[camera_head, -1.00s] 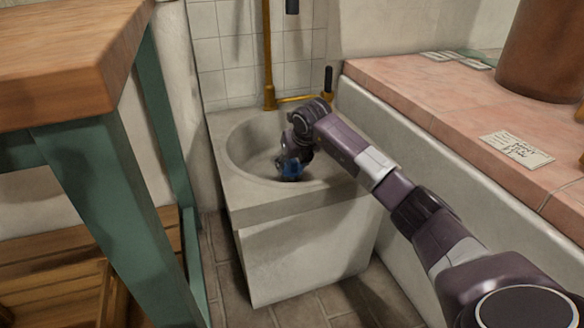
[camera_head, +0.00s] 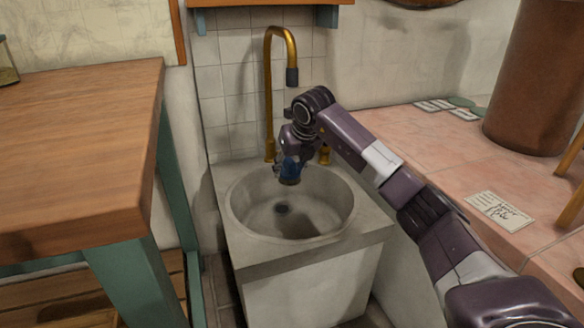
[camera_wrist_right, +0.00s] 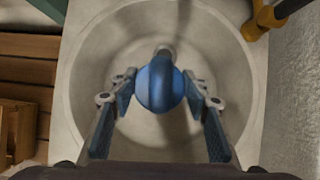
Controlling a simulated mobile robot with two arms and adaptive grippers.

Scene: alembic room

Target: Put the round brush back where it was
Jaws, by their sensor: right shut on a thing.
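The round brush (camera_wrist_right: 160,84) shows in the right wrist view as a blue rounded knob, with a greyish part beyond it. My right gripper (camera_wrist_right: 158,78) is shut on it, one blue finger on each side. In the head view the right gripper (camera_head: 287,178) points down over the back part of the round sink basin (camera_head: 241,205). The brush's lower part is hard to make out there. My left gripper is not in view.
A brass tap (camera_head: 268,90) rises behind the basin. A wooden table (camera_head: 80,150) with teal legs stands left. A pink tiled ledge (camera_head: 425,150) on the right bears a paper card (camera_head: 499,210) and a brown cylinder (camera_head: 530,80).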

